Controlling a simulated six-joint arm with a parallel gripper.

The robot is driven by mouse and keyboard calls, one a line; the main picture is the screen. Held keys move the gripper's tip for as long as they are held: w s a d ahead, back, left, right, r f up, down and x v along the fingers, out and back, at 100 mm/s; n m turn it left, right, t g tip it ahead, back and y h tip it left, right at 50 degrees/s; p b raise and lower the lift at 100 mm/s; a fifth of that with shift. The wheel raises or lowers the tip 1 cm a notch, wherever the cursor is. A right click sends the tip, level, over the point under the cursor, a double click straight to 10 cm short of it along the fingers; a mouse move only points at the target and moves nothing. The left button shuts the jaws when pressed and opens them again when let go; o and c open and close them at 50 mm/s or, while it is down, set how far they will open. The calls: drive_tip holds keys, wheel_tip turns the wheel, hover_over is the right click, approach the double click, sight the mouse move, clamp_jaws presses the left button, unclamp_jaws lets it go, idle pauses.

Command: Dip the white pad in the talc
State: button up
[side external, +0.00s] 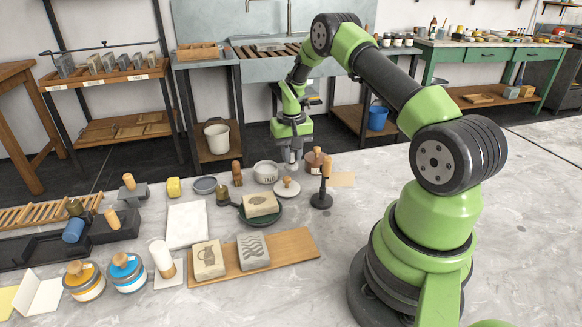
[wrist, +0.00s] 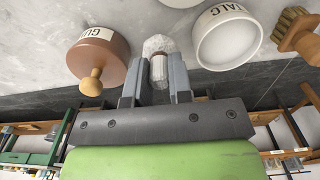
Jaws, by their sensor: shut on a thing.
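My gripper (wrist: 157,92) is shut on the white pad (wrist: 158,45), whose pale, rough end sticks out past the fingers in the wrist view. In the side view my gripper (side external: 292,160) is low over the back of the bench, and the pad is mostly hidden there. The white talc bowl (side external: 266,172), labelled TALC, stands just left of my gripper. In the wrist view the bowl (wrist: 228,40) is to the right of the pad, apart from it, with a pale inside showing. A white lid (side external: 287,188) with a wooden knob lies in front of the bowl.
A brown pot (side external: 314,162) with a wooden knob stands close right of my gripper. A dark stand with a wooden handle (side external: 324,185) is in front of it. A brush (wrist: 298,33) is beyond the bowl. Stones lie on a wooden board (side external: 290,250) nearer the front.

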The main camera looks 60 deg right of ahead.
drive_tip(key=shift+r, duration=1.8)
drive_tip(key=w+a+r, duration=0.4)
hover_over(266, 170)
drive_tip(key=shift+f, duration=2.75)
drive_tip(key=shift+f, duration=0.6)
wheel_tip(266, 170, up, 7)
idle(0.9)
